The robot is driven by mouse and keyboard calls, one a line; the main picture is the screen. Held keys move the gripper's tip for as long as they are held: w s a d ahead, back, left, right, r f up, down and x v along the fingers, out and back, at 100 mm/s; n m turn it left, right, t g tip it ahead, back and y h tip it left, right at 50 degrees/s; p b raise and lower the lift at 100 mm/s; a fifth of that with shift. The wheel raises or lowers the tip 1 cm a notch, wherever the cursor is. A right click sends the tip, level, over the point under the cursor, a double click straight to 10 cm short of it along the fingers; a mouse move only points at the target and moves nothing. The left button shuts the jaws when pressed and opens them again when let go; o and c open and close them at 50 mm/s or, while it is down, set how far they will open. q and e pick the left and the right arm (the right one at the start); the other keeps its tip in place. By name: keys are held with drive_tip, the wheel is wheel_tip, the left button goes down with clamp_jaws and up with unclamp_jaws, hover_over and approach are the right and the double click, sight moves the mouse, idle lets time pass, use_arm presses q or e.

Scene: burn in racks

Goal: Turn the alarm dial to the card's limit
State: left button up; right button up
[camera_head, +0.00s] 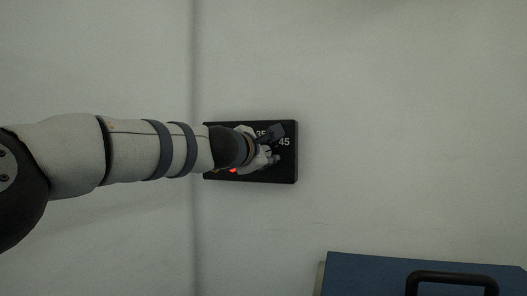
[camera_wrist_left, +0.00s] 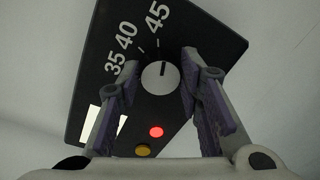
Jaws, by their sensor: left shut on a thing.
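The alarm dial (camera_wrist_left: 157,82) is a round, pale grey knob with a dark pointer line on a black panel (camera_wrist_left: 190,30). In the left wrist view, the line points up toward the tick by the 45; the printed numbers 35, 40 and 45 run around it. My left gripper (camera_wrist_left: 161,68) has one finger on each side of the dial and is shut on it. In the head view my left gripper (camera_head: 268,155) covers the dial and much of the panel (camera_head: 289,168). I see no readable limit card. My right gripper is out of view.
A red light (camera_wrist_left: 156,132) glows on the panel below the dial, with a yellow button (camera_wrist_left: 143,150) near it. A blank-looking white label (camera_wrist_left: 92,124) is at the panel's left. A blue case (camera_head: 370,270) with a black handle stands lower right. The wall around is bare.

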use_arm(q)
drive_tip(key=shift+w+a+f+m, duration=0.1)
drive_tip(key=shift+m, duration=0.5)
idle(0.3)
drive_tip(key=o, duration=1.2)
drive_tip(key=shift+c, duration=0.2)
drive_tip(key=shift+w, duration=0.15)
drive_tip(key=shift+m, duration=0.3)
